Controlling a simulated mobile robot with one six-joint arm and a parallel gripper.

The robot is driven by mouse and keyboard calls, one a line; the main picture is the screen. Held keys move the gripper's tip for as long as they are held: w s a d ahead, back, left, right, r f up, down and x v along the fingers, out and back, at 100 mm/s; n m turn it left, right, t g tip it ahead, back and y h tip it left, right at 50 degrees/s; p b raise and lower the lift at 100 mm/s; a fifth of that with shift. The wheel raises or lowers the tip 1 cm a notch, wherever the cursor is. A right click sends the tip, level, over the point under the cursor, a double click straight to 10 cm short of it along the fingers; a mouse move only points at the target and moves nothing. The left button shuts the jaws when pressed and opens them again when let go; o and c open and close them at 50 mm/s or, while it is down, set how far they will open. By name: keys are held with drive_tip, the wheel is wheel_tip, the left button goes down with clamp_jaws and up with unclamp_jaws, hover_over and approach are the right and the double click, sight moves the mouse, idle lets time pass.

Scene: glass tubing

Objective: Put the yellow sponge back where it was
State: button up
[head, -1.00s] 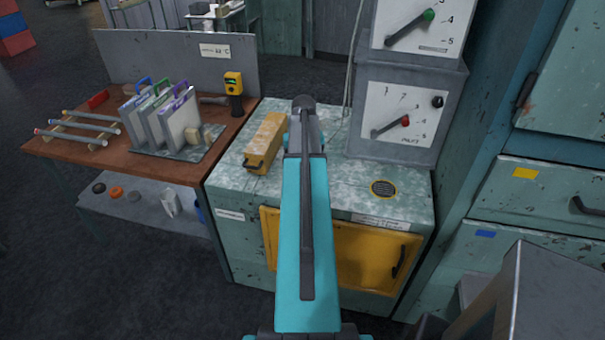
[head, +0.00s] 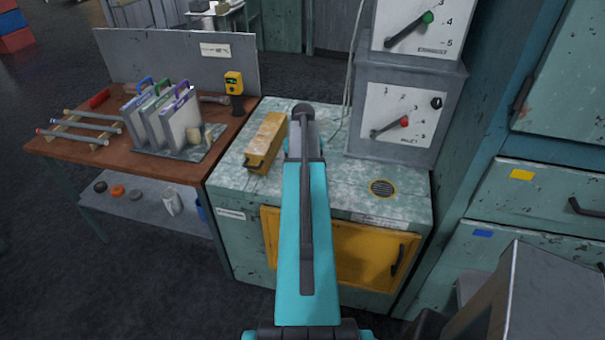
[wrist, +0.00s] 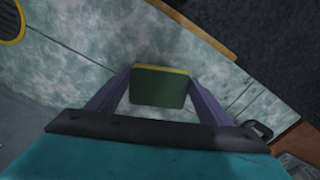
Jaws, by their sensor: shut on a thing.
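The sponge (wrist: 160,87) shows in the wrist view as a small block with a green face and a thin yellow edge. My gripper (wrist: 160,92) is shut on it, with a purple finger on each side. The mottled green cabinet top (wrist: 75,60) lies beyond the sponge in that view; I cannot tell whether the sponge touches it. In the head view my arm hides the gripper and the sponge. The arm reaches over the cabinet top (head: 345,180).
A yellow box (head: 265,142) with a handle stands left of my arm. A round vent (head: 382,188) is at the right, below dial units (head: 400,125). The wooden table (head: 165,168) at left holds upright panels (head: 180,125), rods and a yellow device (head: 234,84).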

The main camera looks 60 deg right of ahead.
drive_tip(key=shift+f, duration=0.4)
drive_tip(key=shift+f, duration=0.15)
drive_tip(key=o, duration=1)
drive_tip(key=shift+r, duration=0.25)
drive_tip(key=shift+r+b, duration=2.1)
drive_tip(key=shift+r, duration=3.8)
